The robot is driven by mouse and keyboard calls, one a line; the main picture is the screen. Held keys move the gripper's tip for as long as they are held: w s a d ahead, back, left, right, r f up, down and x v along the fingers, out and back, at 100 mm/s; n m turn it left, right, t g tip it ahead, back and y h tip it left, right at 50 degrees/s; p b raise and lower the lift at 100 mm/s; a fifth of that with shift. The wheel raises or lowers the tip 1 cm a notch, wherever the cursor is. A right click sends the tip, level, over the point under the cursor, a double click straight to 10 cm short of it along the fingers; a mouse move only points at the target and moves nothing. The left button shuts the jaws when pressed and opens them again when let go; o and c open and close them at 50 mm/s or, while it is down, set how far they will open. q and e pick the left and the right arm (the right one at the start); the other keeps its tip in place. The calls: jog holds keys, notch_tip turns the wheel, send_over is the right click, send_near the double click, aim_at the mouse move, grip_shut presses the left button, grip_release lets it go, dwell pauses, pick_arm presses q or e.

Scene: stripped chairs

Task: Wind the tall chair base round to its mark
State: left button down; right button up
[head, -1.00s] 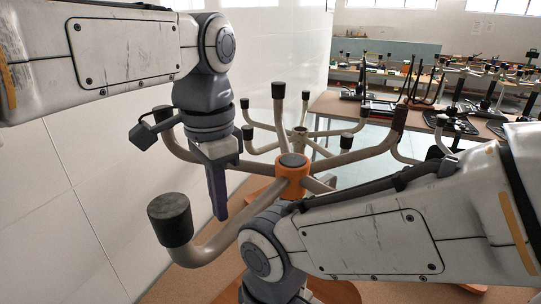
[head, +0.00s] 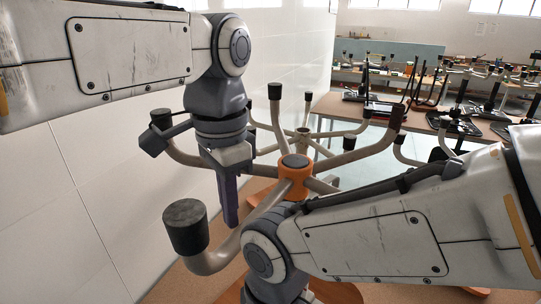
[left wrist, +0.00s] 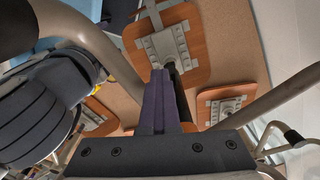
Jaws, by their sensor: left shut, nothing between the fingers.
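My left gripper (head: 230,216) is shut and empty, pointing down between the near leg and the left leg. In the left wrist view its purple fingers (left wrist: 160,108) hang between two legs (left wrist: 115,58). I cannot tell whether they touch a leg. My right arm crosses in front of the base; its gripper is out of sight. I cannot make out a mark.
A white wall (head: 75,205) stands close on the left. A second chair base (head: 303,132) is just behind the hub. A brown table (head: 335,106) with upturned bases stands at the back right. Wooden panels (left wrist: 186,45) lie below in the left wrist view.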

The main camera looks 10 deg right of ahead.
pick_arm(q)
jog(key=shift+s+d, duration=0.2)
jog(key=shift+s, duration=0.1)
dwell(0.4)
